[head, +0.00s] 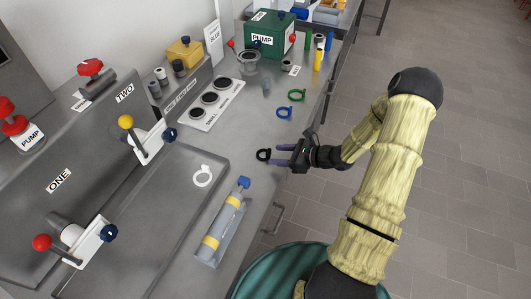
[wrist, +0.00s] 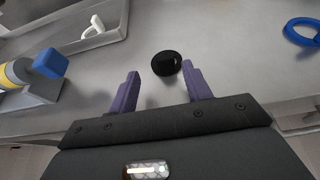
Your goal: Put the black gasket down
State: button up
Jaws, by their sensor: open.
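The black gasket (head: 263,155) lies on the grey metal bench top near its front edge. In the wrist view the gasket (wrist: 165,62) is just beyond the fingertips, around the gap between them, and looks free of both fingers. My gripper (head: 277,154) is open, with its two purple fingers pointing at the gasket from the right. The open fingers also show in the wrist view (wrist: 160,70), with nothing held between them.
A blue gasket (head: 284,112) and a green gasket (head: 297,95) lie farther back. A white gasket (head: 203,175) lies in the grey tray (head: 170,215). A labelled plate with round holes (head: 211,104) is behind.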

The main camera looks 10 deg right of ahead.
aim_at(270, 151)
jog(key=shift+w+a, duration=0.25)
jog(key=shift+w, duration=0.05)
jog(key=p+x, duration=0.1)
jog(key=x, duration=0.3)
jog(key=shift+w+r+p, duration=0.1)
jog(key=shift+w+p, duration=0.3)
jog(key=shift+w, duration=0.05)
grip_shut()
notch_tip(270, 151, up, 10)
jog(key=shift+b, duration=0.7)
